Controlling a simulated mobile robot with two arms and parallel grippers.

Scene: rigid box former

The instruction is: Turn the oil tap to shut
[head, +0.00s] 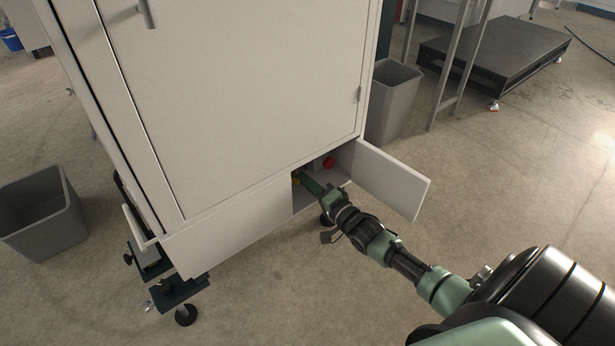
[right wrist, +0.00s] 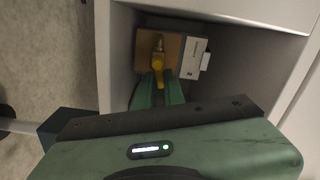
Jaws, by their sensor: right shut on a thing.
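The oil tap has a yellow handle (right wrist: 158,63) and sits on a brown plate (right wrist: 174,50) inside a low compartment of the white cabinet. My right gripper (right wrist: 158,82) reaches into the compartment and is shut on the yellow handle. In the head view the right gripper (head: 305,181) enters the compartment opening, and only a bit of yellow (head: 296,179) shows beside it. The fingertips partly hide the handle. My left gripper is not in view.
The small compartment door (head: 392,180) stands open to the right of my arm. A red knob (head: 329,163) is inside near the gripper. A light box (right wrist: 194,58) is beside the brown plate. Grey bins stand left (head: 42,212) and behind right (head: 391,100). Floor in front is clear.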

